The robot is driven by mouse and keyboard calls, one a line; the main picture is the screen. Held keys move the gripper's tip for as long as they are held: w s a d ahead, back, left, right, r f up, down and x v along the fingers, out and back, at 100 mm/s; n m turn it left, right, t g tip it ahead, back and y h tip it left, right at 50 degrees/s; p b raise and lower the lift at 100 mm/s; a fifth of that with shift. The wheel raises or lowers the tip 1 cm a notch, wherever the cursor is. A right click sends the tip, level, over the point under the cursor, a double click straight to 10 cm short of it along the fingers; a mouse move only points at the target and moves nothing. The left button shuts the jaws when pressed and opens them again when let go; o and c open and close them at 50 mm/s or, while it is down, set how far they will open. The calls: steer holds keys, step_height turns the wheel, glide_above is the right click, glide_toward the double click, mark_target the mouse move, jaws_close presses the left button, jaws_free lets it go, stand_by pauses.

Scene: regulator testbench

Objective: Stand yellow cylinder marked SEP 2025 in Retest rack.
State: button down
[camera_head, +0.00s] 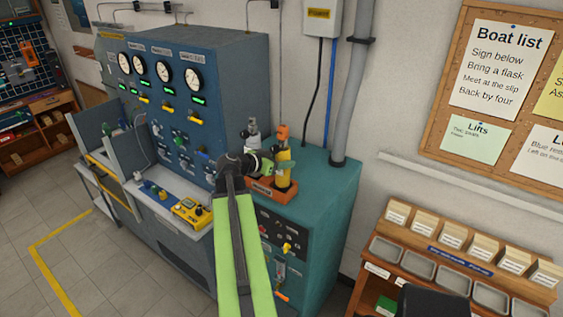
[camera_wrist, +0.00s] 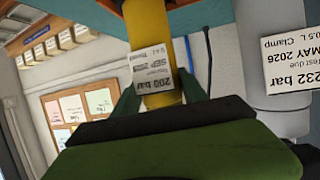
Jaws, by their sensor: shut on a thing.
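The yellow cylinder (camera_head: 284,170) stands upright with an orange top, at an orange rack (camera_head: 262,188) on the teal cabinet. In the wrist view, which is upside down, the yellow cylinder (camera_wrist: 163,98) carries a label reading SEP 2025 and 200 bar. My gripper (camera_head: 271,167) reaches it from the left, and its green fingers (camera_wrist: 162,88) are closed around its body in the wrist view. The cylinder's foot is at the rack, but I cannot tell whether it is fully seated. I cannot read any rack name.
A grey cylinder (camera_head: 253,137) stands close behind; its label (camera_wrist: 292,66) reads MAY 2026 and 232 bar. A blue gauge panel (camera_head: 190,110) rises to the left. The teal cabinet top (camera_head: 325,180) is clear to the right. A wooden shelf of trays (camera_head: 400,235) stands lower right.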

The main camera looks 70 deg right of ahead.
steer(key=shift+f, duration=0.25)
steer(key=c, duration=0.6)
jaws_free()
steer(key=shift+o, duration=0.2)
steer(key=shift+f+b, duration=0.1)
steer(key=shift+b, duration=0.2)
steer(key=shift+a, duration=0.1)
